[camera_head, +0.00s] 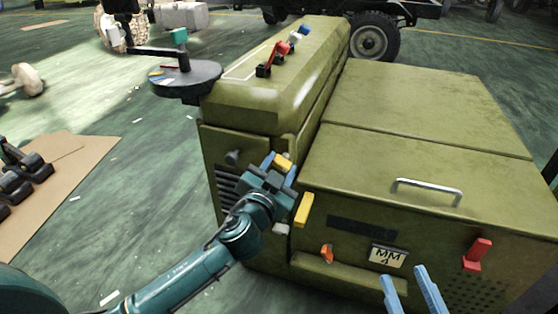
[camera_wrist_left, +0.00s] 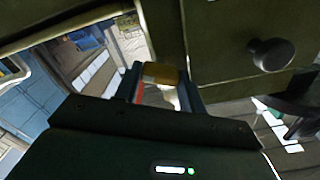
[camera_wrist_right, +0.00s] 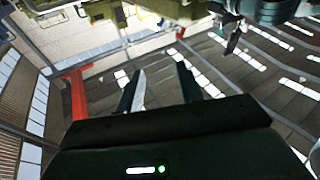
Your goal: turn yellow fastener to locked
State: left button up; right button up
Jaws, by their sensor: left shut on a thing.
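A small yellow fastener (camera_head: 283,161) shows at the tip of my left gripper (camera_head: 281,170), on the front corner of the green chassis box (camera_head: 230,135). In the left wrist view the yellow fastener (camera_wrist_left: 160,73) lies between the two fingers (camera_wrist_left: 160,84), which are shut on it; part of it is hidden. A second yellow bar (camera_head: 304,210) stands on the box front, just right of the gripper; its top end leans right. My right gripper (camera_head: 412,288) is open and empty in front of the box; its spread fingers also show in the right wrist view (camera_wrist_right: 160,85).
A black knob (camera_head: 232,157) sits left of my left gripper. A round dark tray (camera_head: 186,78) sticks out at the upper left.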

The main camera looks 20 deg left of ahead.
pick_arm(q)
jog(key=m+p, duration=0.2)
jog(key=m, duration=0.1)
jog(key=shift+r+m, duration=0.1)
jog(key=shift+m, duration=0.2)
jog(key=m+p, duration=0.2)
jog(key=m, duration=0.1)
jog(key=shift+m, duration=0.8)
jog(key=shift+m+p, duration=1.1)
jog(key=shift+m, duration=1.1)
pick_arm(e)
jog(key=shift+d+f+g+h, duration=0.15)
jog(key=shift+d+g+h, duration=0.75)
jog(key=shift+h, duration=0.4)
jog(key=shift+d, duration=0.1)
pick_arm(q)
jog(key=o, duration=1)
jog(key=shift+s, duration=0.1)
